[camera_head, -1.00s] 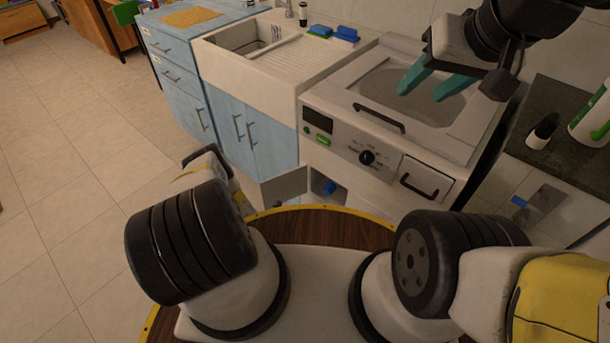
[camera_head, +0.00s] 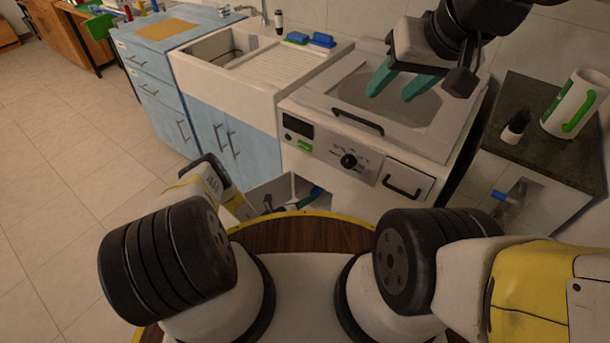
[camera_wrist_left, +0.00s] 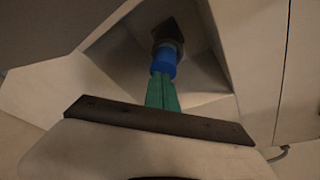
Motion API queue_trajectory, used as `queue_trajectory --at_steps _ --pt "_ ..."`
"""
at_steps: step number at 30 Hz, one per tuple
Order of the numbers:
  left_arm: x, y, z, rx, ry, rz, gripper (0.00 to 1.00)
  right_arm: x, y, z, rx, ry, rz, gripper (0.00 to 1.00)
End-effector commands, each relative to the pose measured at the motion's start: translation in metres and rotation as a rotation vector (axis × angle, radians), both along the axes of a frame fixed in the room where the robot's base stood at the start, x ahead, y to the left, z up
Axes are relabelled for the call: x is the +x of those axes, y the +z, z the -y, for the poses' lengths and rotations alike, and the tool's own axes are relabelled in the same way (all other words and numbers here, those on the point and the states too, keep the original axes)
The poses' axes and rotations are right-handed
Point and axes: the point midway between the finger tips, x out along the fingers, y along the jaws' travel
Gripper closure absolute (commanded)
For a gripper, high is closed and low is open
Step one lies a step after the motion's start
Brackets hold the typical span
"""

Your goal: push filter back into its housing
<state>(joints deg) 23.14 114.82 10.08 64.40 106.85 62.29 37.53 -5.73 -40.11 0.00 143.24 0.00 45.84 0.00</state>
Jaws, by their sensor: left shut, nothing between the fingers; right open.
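The filter is a blue cylinder (camera_head: 317,191) in an open compartment low on the front of the white machine. In the left wrist view the blue filter (camera_wrist_left: 164,60) stands out from a dark fitting (camera_wrist_left: 168,30) inside the pale recess, its housing. My left gripper (camera_head: 306,200) is shut and empty, its green fingers at the compartment opening. In the left wrist view its fingertips (camera_wrist_left: 162,77) meet the near end of the filter; whether they touch cannot be told. My right gripper (camera_head: 401,86) is open and empty above the machine's top basin.
The compartment's small door (camera_head: 272,188) stands open on the left. A control panel with a black knob (camera_head: 348,161) and a handled drawer (camera_head: 404,182) are above. A sink (camera_head: 232,60) is at left.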

Motion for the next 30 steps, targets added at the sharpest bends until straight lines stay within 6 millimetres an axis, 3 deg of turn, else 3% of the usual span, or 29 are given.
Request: queue_trajectory --at_steps 20,30 --pt "0.004 0.0 0.003 0.0 0.0 0.0 1.0 0.0 0.0 0.0 0.0 0.0 0.0 0.53" --pt "-0.019 0.0 -0.015 0.0 0.002 -0.002 1.0 0.0 0.0 0.0 0.0 0.0 0.0 0.53"
